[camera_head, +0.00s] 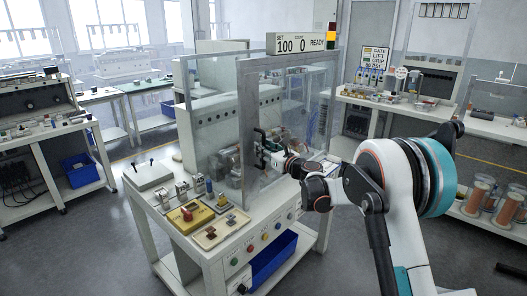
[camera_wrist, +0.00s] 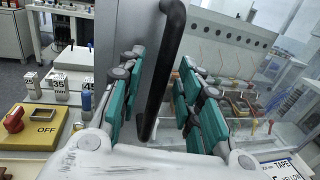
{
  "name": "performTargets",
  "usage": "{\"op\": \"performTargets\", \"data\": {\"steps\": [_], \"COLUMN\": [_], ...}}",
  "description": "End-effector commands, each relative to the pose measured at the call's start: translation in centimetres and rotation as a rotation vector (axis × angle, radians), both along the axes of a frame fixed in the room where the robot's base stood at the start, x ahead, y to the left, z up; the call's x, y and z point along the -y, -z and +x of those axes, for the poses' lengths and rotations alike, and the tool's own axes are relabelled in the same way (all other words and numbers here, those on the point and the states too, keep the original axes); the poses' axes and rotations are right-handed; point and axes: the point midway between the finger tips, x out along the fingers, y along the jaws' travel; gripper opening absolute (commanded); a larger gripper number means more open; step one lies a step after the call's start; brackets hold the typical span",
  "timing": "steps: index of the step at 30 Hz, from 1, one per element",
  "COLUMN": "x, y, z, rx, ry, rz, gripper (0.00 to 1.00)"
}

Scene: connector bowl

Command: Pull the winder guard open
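The winder guard is a clear panel with a grey frame (camera_head: 249,110) on the near side of the machine. Its black handle (camera_head: 260,137) is on the frame. In the wrist view, the handle (camera_wrist: 168,60) runs upright and slightly tilted between my gripper's teal-padded fingers (camera_wrist: 162,90). The fingers stand apart on either side of it, with gaps visible, so my gripper looks open around the handle. In the head view my gripper (camera_head: 276,158) is at the handle and partly hidden by my wrist. I cannot tell whether the guard is fully shut.
The machine bench (camera_head: 215,250) carries a yellow box with a red knob (camera_head: 186,218), also marked OFF in the wrist view (camera_wrist: 35,125). A display reading "100 0 READY" (camera_head: 299,43) stands above. A blue bin (camera_head: 273,262) is below. Open floor lies in front of the bench.

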Motion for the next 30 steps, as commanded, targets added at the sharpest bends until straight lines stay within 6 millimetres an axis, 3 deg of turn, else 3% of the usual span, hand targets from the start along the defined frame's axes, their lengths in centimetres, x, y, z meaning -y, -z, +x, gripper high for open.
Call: {"op": "performTargets", "data": {"steps": [11,16,25,30], "x": [-0.4,-0.4,-0.1,1.8], "y": [0.0,0.0,0.0,0.0], "z": [0.5,0.5,0.3,-0.9], "rx": [0.0,0.0,0.0,0.0], "ry": [0.0,0.0,0.0,0.001], "rz": [0.0,0.0,0.0,0.0], "gripper": [0.32,0.0,0.0,0.0]}}
